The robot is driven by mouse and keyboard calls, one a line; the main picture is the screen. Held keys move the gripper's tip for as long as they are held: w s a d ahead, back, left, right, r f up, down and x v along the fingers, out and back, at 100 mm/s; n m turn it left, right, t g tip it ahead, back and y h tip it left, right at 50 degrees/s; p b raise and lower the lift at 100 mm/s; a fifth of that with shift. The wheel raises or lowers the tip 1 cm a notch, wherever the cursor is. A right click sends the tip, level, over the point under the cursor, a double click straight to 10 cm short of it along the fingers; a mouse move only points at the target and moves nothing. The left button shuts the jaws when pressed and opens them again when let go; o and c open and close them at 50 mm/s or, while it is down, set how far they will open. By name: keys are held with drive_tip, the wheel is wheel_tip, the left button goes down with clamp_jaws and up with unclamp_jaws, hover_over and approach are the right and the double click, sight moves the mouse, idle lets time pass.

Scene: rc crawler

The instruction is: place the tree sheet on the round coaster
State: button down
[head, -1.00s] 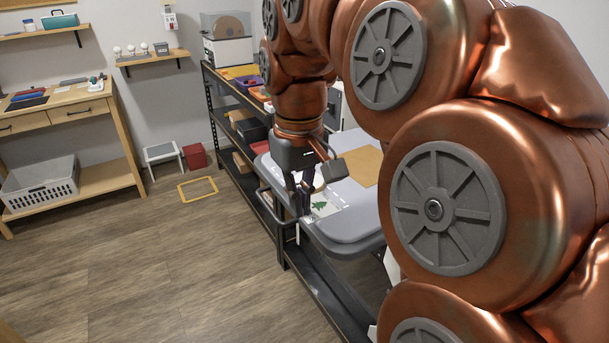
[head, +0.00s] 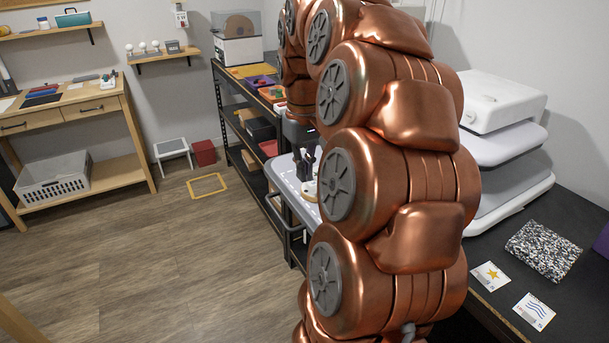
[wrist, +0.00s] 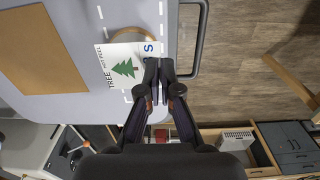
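The tree sheet (wrist: 124,67), white with a green tree and printed letters, shows in the wrist view over the grey tray top. The round coaster (wrist: 140,33), a tan disc, shows partly beyond the sheet's far edge; the sheet hides the rest. My gripper (wrist: 160,64) has its fingertips together at the sheet's right edge and appears shut on it. Whether the sheet rests on the coaster or hovers just above it, I cannot tell. In the head view my gripper (head: 304,163) is over the tray, and my arm hides most of the sheet and coaster.
The grey tray (wrist: 80,103) has dashed white lines, a brown sheet (wrist: 38,62) and a side handle (wrist: 199,40). A white-and-grey machine (head: 500,110) stands right of my arm. Two small cards (head: 491,276) and a speckled block (head: 543,250) lie on the dark bench. Open floor lies left.

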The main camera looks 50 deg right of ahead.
drive_tip(key=shift+w+d, duration=0.35)
drive_tip(key=shift+f+p, duration=0.65)
drive_tip(key=shift+f, duration=1.1)
drive_tip(key=shift+f, duration=0.2)
drive_tip(key=c, duration=1.3)
unclamp_jaws()
drive_tip(key=shift+r, duration=0.1)
